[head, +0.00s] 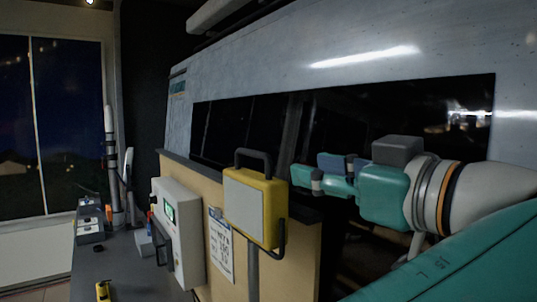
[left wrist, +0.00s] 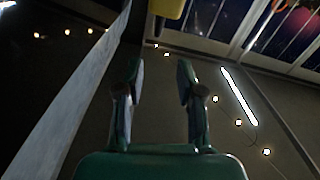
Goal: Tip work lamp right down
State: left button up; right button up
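The work lamp (head: 253,207) is a yellow box with a pale grey face and a dark handle on top. It stands roughly upright at the middle of the head view, on a dark post by the tan panel. My left gripper (head: 312,174) is teal and just right of the lamp, with its fingers toward it; a gap shows between them. In the left wrist view its two fingers (left wrist: 159,75) are apart with nothing between. A yellow part, likely the lamp (left wrist: 172,8), shows beyond them at the top edge. My right gripper is not in view.
A white box with a green screen (head: 177,230) and a printed sheet (head: 221,245) are left of the lamp. A grey bench (head: 135,268) at left carries small devices and a yellow item (head: 103,291). The van's side wall (head: 290,80) rises behind the lamp and gripper.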

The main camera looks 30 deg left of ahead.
aim_at(242, 152)
pick_arm(q)
jog(key=x, duration=0.5)
jog(key=p+x, duration=0.1)
jog(key=x, duration=0.4)
jog(key=p+x, duration=0.1)
jog(key=x, duration=0.5)
jog(key=shift+w+d, duration=0.15)
jog(key=shift+w, duration=0.15)
grip_shut()
